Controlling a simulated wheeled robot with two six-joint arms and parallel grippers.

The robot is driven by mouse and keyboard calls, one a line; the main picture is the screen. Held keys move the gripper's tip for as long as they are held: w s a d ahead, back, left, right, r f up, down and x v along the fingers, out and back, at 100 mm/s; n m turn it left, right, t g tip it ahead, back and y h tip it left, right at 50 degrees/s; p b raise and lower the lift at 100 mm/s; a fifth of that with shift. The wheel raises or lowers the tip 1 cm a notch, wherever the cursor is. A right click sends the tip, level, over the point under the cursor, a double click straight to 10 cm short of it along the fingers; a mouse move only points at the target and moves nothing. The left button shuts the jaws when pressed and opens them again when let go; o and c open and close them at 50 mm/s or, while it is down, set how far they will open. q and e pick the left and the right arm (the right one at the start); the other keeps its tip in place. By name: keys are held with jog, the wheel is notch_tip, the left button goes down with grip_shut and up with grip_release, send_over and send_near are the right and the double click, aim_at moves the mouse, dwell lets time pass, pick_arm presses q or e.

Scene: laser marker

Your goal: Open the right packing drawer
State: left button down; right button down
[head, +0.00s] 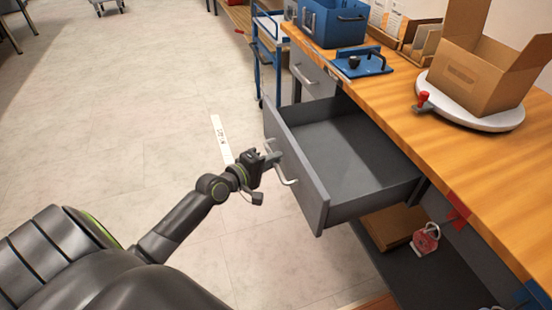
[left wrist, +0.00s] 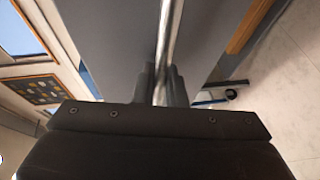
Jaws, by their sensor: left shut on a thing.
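The packing drawer (head: 345,150) is grey and stands pulled well out from under the wooden workbench. Its inside is empty. My left gripper (head: 268,158) is shut on the drawer's metal bar handle (head: 287,175) at the drawer front. In the left wrist view the handle bar (left wrist: 167,40) runs between my fingers (left wrist: 160,85), with the grey drawer front (left wrist: 115,45) behind it. A second grey drawer (head: 312,78) with its own handle is shut, farther along the bench. My right gripper is not in view.
The wooden bench top (head: 405,110) holds a cardboard box (head: 485,70) on a round white turntable (head: 470,115), a blue fixture (head: 362,63) and a blue bin (head: 333,22). A blue cart (head: 268,60) stands beyond. Open floor (head: 120,130) lies left.

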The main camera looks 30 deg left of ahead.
pick_arm(q)
jog(key=c, duration=1.8)
grip_release()
jog(key=v, duration=1.7)
jog(key=shift+s+p, duration=0.25)
jog(key=shift+p, duration=0.15)
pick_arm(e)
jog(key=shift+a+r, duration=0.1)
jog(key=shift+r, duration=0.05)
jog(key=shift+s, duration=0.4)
